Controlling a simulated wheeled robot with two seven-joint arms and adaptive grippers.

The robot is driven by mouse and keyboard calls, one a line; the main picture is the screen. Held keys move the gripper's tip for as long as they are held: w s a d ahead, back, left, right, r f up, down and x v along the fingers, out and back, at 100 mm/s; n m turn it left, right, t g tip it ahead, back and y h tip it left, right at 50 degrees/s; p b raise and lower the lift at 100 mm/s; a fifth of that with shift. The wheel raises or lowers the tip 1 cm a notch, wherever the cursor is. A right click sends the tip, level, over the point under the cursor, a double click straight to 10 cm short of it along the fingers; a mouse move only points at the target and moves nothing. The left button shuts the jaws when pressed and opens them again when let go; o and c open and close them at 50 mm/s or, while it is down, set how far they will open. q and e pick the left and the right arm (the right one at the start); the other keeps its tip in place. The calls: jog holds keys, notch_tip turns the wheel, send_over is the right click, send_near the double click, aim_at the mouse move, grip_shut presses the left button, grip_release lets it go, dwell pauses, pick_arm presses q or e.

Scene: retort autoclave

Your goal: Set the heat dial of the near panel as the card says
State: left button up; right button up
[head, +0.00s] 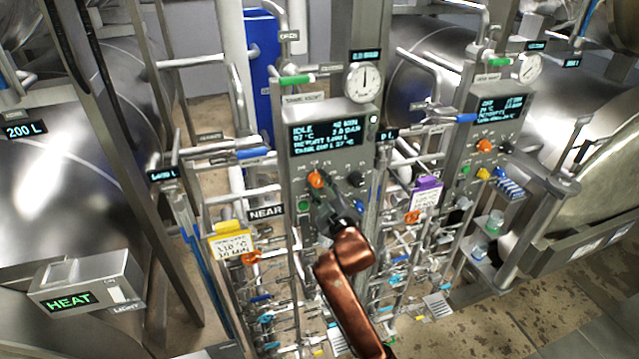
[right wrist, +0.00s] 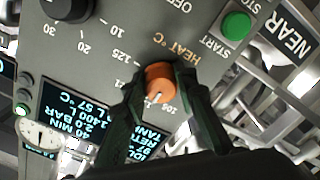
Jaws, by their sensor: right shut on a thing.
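The near panel (head: 296,160) stands at the picture's middle, with the NEAR plate (head: 265,212) at its lower left. Its orange heat dial (head: 316,179) also shows in the right wrist view (right wrist: 161,78), under the HEAT °C label. My right gripper (head: 323,192) is shut on this dial, one finger on each side. A white mark on the dial points down-left in the right wrist view; the fingers partly cover the scale, so I cannot tell the exact setting. A yellow-topped card (head: 233,242) hangs left of the panel; its small print is blurred. My left gripper is out of view.
The near panel also has a black dial (right wrist: 66,6), a green START button (right wrist: 236,25) and a lit screen (head: 328,133). A second panel (head: 497,125) with a purple-topped card (head: 427,192) stands to the right. Pipes and small valves crowd the space below.

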jog(key=o, duration=1.2)
jog(key=shift+c, duration=0.2)
jog(key=v, duration=1.2)
